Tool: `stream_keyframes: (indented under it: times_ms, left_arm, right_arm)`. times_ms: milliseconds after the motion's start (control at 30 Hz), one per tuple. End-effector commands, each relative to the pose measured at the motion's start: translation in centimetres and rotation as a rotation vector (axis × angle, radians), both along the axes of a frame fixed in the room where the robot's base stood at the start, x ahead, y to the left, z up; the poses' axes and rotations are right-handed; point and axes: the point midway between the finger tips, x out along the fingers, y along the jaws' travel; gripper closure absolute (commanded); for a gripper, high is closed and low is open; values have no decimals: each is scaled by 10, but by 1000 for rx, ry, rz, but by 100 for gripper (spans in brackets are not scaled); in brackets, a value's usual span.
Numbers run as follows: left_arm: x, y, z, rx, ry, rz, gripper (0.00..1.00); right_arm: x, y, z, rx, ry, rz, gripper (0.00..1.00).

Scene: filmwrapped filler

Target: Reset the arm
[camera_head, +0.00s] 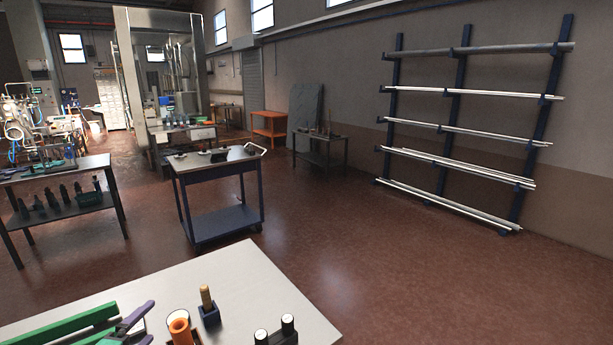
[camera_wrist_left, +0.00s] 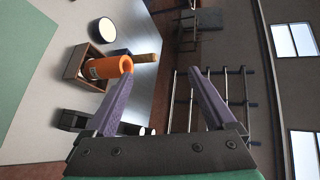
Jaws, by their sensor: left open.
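My left gripper (camera_head: 148,320), with purple fingers and a green body, is at the bottom left of the head view, over the near table (camera_head: 240,268). In the left wrist view its two fingers (camera_wrist_left: 160,72) stand wide apart with nothing between them. An orange cylinder (camera_head: 180,328) stands just right of the gripper in the head view. In the wrist view this orange cylinder (camera_wrist_left: 108,67) sits in a wooden box (camera_wrist_left: 75,65), beyond the left finger and apart from it. My right gripper is not in view.
The near table also holds a blue holder (camera_head: 210,318) with a wooden-handled tool (camera_head: 206,295) and two white-topped bottles (camera_head: 275,331). A blue cart (camera_head: 225,220) stands beyond it. A bar rack (camera_head: 460,130) is on the right wall. Open floor (camera_head: 400,260) lies between.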

Motion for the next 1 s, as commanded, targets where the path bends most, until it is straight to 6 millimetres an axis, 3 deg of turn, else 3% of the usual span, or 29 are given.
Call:
stream_keyframes:
  times_ms: [33, 100, 200, 400, 533, 867, 967, 1000]
  left_arm:
    - [-20, -1, -24, -191, 60, 165, 11]
    - [-49, -6, -55, -409, 161, 372, 11]
    - [-90, -26, -90, -654, 303, 604, 11]
    - [-158, -82, -122, -981, 561, 922, 11]
    - [-195, -121, -125, -1135, 725, 1072, 11]
    - [-188, -122, -291, -1092, 769, 1106, 11]
    - [-193, -122, -356, -1078, 786, 1116, 11]
    - [-197, -122, -386, -1073, 793, 1119, 11]
  right_arm:
    - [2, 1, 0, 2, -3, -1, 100]
    - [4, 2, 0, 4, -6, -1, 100]
    - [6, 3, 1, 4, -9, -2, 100]
    - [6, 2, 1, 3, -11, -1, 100]
    - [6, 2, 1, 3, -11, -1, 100]
    - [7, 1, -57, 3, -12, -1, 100]
    - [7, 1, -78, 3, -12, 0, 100]
    - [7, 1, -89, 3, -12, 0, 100]
